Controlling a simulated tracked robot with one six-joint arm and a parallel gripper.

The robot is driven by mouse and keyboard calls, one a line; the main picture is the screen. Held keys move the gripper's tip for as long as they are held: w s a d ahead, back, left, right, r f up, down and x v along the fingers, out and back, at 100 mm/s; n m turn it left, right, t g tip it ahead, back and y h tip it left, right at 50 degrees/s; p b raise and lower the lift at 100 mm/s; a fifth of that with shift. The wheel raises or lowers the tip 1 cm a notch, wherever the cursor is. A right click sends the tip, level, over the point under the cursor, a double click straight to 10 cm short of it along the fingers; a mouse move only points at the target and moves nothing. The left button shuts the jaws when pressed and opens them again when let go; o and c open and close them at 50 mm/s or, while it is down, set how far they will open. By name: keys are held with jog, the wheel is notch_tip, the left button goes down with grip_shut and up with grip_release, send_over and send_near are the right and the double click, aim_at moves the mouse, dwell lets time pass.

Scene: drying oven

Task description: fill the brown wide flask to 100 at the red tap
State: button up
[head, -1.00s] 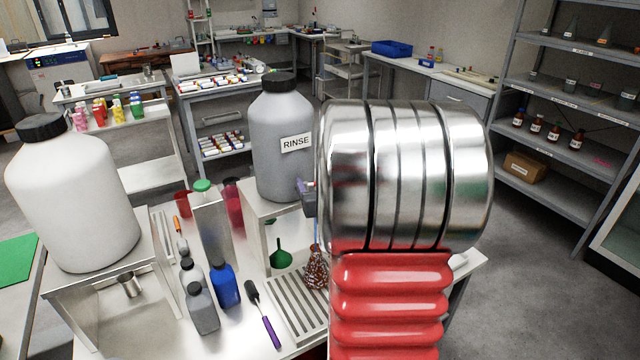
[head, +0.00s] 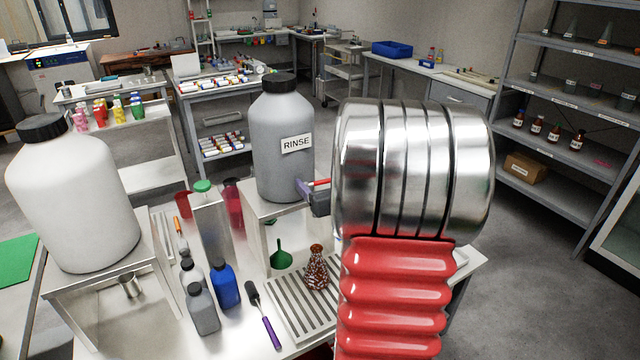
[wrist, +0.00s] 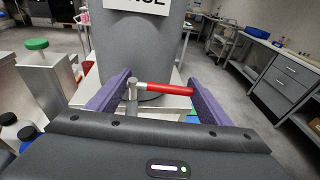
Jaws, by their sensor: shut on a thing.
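The brown flask (head: 317,272) stands upright on the slatted drip tray (head: 275,306) below the grey RINSE container (head: 282,145); its liquid level cannot be read. The red tap lever (wrist: 168,88) is at the container's foot, pointing right from a metal stem. It also shows in the head view (head: 320,182). My gripper (wrist: 160,82) has its purple fingers on either side of the lever and is shut on it. In the head view my gripper (head: 308,188) is partly hidden behind my arm. The spout is hidden.
A white container (head: 75,200) stands on a stand at left. Open floor lies at right.

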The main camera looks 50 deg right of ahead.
jog(key=shift+d, duration=0.1)
jog(key=shift+w+n+t+y, duration=0.25)
jog(key=shift+n+t+y, duration=0.15)
jog(key=shift+n+y, duration=0.5)
jog(key=o, duration=1.1)
jog(key=v, duration=1.4)
